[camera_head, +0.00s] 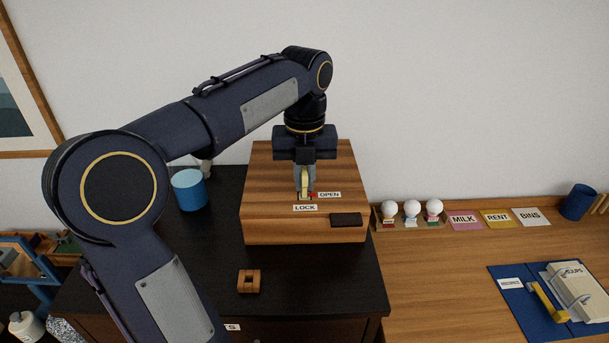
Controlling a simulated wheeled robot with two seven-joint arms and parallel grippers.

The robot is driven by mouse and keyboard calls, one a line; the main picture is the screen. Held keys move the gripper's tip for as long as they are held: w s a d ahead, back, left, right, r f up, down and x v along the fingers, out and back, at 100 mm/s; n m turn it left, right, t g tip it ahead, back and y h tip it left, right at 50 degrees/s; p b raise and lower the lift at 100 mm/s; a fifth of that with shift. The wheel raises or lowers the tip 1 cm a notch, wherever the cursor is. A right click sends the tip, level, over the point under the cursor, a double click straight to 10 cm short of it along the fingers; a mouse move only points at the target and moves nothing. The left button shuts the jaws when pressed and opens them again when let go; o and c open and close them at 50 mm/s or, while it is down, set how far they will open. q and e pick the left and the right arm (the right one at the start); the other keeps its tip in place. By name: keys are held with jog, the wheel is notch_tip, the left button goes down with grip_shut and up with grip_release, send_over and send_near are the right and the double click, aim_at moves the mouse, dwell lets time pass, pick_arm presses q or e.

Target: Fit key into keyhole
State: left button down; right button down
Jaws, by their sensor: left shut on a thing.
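A wooden box (262,214) stands on the dark cabinet top, with "LOCK" (305,208) and "OPEN" (329,195) labels on its top face. My left gripper (304,192) points straight down over the box top and is shut on a yellowish key (304,184). The key is upright, with its lower end at or just above the box top between the labels. A small red mark (313,195) shows beside it. The keyhole is hidden behind the gripper and key, so I cannot tell whether the key is in it. My right gripper is not in view.
A small wooden stand (249,281) and a blue cup (189,190) are on the black top (300,290).

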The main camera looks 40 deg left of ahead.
aim_at(304, 169)
pick_arm(q)
jog(key=shift+f+b, duration=0.35)
jog(key=shift+f, duration=0.35)
jog(key=c, duration=1.4)
grip_release()
jog(key=shift+r, duration=0.1)
notch_tip(304, 169, up, 8)
jog(key=shift+f, duration=0.15)
